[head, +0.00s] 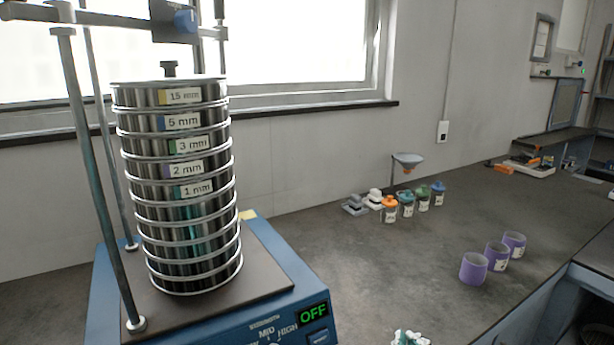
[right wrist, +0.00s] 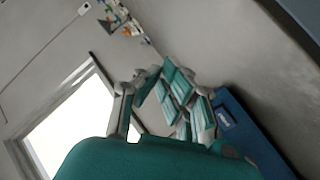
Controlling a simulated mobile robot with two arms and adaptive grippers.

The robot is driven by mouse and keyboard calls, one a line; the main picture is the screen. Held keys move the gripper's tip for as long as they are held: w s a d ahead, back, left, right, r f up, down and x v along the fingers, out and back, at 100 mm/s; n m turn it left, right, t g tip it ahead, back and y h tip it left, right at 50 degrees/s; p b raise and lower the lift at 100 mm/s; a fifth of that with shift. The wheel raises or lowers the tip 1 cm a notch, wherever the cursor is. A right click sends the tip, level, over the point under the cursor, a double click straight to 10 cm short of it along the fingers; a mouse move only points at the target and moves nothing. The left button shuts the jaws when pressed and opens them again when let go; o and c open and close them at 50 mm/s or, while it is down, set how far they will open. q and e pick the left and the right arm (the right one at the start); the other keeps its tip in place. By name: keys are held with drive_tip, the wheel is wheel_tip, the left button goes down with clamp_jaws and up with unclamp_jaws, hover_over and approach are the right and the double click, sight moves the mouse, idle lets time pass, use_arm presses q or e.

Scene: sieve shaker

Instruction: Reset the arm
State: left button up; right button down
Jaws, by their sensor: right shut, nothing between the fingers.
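My right gripper (right wrist: 168,82) shows in the right wrist view, with grey links and teal pads, shut and empty. A small white and teal piece at the bottom edge of the head view (head: 410,338) looks like part of it, to the right of the shaker and above the dark bench. My left gripper is not in view.
The sieve stack (head: 188,220), labelled 15 mm to 1 mm at the top, stands on the blue shaker base (head: 210,332), whose display reads OFF. The bench middle is clear.

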drive_tip(key=s+d+f+m+g+y, duration=0.1)
drive_tip(key=s+f+m+g, duration=0.1)
drive_tip(key=s+f+g, duration=0.7)
drive_tip(key=s+d+f+m+g, duration=0.1)
drive_tip(key=s+f+m+g, duration=0.15)
drive_tip(key=s+f, duration=1.15)
drive_tip(key=s+f+p, duration=0.2)
drive_tip(key=f, duration=0.8)
drive_tip(key=s+f+p, duration=0.1)
drive_tip(key=s+f, duration=0.2)
drive_tip(key=f, duration=0.8)
drive_tip(key=s+d+f+g+p, duration=0.2)
drive_tip(key=s+d+f, duration=0.1)
drive_tip(key=s+f, duration=0.9)
drive_tip(key=s, duration=0.3)
drive_tip(key=shift+s+p, duration=0.3)
